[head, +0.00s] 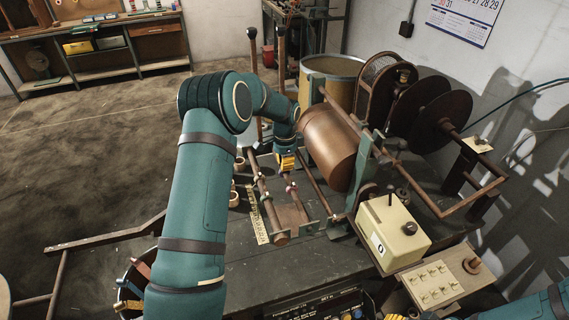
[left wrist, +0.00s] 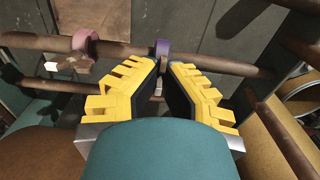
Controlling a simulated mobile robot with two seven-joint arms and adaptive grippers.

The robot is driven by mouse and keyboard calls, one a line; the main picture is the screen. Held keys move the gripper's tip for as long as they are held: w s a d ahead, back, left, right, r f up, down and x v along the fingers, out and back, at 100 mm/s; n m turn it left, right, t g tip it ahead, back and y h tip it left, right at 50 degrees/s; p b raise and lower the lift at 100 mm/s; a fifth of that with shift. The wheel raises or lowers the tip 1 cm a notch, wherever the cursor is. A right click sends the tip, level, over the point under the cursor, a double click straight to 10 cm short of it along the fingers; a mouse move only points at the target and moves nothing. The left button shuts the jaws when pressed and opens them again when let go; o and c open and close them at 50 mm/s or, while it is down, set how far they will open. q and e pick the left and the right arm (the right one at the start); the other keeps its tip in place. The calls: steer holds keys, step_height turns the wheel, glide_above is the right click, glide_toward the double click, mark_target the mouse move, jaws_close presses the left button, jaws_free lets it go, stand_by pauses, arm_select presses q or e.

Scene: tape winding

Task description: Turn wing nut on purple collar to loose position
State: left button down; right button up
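The purple collar (left wrist: 162,48) sits around a brown rod (left wrist: 215,64) in the left wrist view. My left gripper (left wrist: 166,68) points at it, its yellow fingers apart with a narrow gap, the tips close to the collar on either side. I cannot tell whether they touch it. The wing nut is not clear; a small pale part shows between the fingers. In the head view my left gripper (head: 286,162) is over the winder's front rods and hides the purple collar. A yellow sliver (head: 395,317) at the bottom edge may be my right gripper, mostly cut off.
A mauve collar (left wrist: 85,42) is on the same rod to the left. A large brown drum (head: 328,145) stands close right of my left gripper. A cream box (head: 393,232) and a switch panel (head: 436,283) are at the front right. Floor at left is mostly clear.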

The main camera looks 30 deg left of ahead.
arm_select(q)
steer(key=shift+d+f, duration=0.15)
steer(key=shift+d, duration=0.05)
steer(key=c, duration=1)
jaws_free()
steer(key=shift+w, duration=0.25)
steer(key=shift+s+a, duration=0.1)
steer(key=shift+r, duration=0.2)
step_height(320, 180, up, 12)
steer(key=shift+f, duration=0.15)
